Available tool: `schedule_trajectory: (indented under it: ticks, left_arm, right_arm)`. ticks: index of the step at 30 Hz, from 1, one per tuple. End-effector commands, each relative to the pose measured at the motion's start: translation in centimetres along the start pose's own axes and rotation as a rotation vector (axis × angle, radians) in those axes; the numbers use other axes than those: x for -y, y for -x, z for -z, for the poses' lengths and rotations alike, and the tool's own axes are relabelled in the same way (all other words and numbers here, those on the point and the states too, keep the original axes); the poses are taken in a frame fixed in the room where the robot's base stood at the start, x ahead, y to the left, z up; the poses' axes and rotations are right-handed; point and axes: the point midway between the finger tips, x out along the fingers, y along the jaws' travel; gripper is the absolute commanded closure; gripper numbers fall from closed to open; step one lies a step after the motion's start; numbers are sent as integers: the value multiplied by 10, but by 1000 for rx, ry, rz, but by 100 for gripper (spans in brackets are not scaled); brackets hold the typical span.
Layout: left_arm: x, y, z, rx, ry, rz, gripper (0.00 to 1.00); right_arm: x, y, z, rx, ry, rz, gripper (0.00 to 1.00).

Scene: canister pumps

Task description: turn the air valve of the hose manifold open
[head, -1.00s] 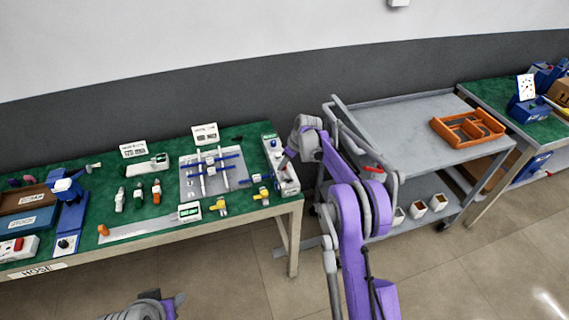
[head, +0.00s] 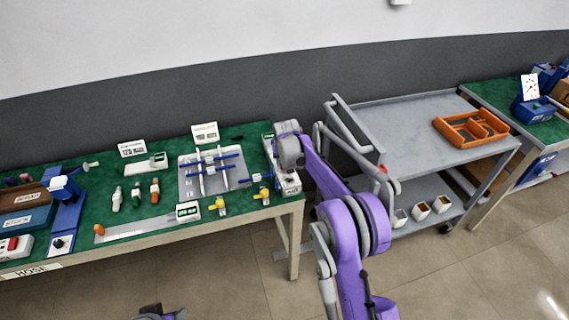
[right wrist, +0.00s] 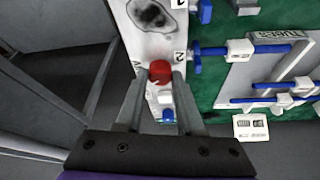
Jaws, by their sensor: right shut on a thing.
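The hose manifold is a long white block at the right end of the green bench; part of it shows in the head view (head: 291,186), the rest hidden by my right arm. In the right wrist view the manifold (right wrist: 158,48) carries printed numbers, a dark oval mark and blue side fittings. A red knob (right wrist: 159,71), which looks like the air valve, stands on it. My right gripper (right wrist: 160,78) is shut on this red knob, one finger on each side. My left gripper (head: 172,314) is only partly in view at the bottom edge of the head view, away from the bench.
Left of the manifold is a grey plate (head: 187,187) with blue and white tubes. Yellow fittings (head: 262,196) lie near the front edge. A grey cart (head: 400,130) with an orange tray (head: 447,128) stands to the right. Floor in front is clear.

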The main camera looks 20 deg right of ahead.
Motion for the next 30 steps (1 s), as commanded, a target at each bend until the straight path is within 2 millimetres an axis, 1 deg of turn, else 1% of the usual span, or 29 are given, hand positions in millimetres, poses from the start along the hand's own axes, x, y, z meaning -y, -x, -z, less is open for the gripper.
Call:
schedule_trajectory:
  ticks: [9, 15, 21, 30]
  left_arm:
    - [0, 1, 1, -1, 0, 0, 50]
    - [0, 4, 4, -3, 0, 0, 50]
    - [0, 5, 6, -5, 0, 0, 50]
    - [0, 6, 7, -6, 0, 0, 50]
  right_arm:
    - [3, 0, 1, 1, -264, -110, 100]
    - [4, 0, 1, 1, -398, -165, 100]
    - [4, 0, 1, 2, -489, -202, 100]
    - [3, 0, 1, 2, -545, -226, 100]
